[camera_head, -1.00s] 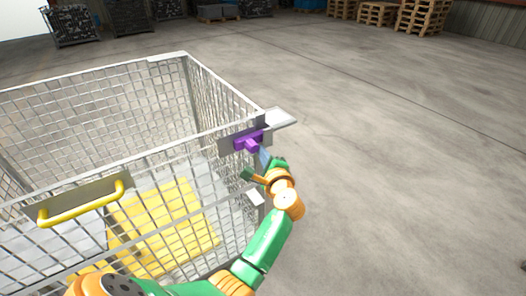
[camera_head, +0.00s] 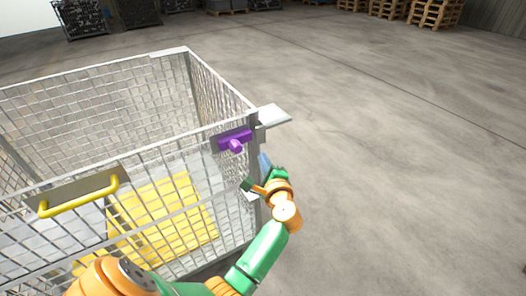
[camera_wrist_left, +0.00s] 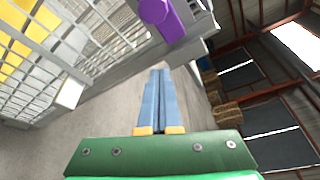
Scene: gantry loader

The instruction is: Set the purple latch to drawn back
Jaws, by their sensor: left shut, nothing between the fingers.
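The purple latch (camera_head: 235,139), a bar with a round knob, sits on a grey plate at the top right corner of the mesh cage (camera_head: 186,92). A small gap shows between the purple bar and the corner post. It also shows at the top of the left wrist view (camera_wrist_left: 163,14). My left gripper (camera_head: 263,158) is just below and right of the latch, outside the cage. Its blue fingers (camera_wrist_left: 160,72) are shut with nothing between them and look apart from the knob. My right gripper is in neither view.
A yellow handle (camera_head: 82,199) is on the cage's near side. A flat light plate (camera_head: 275,117) juts out from the corner. The floor (camera_head: 400,160) to the right is clear. Pallets (camera_head: 432,12) stand far back.

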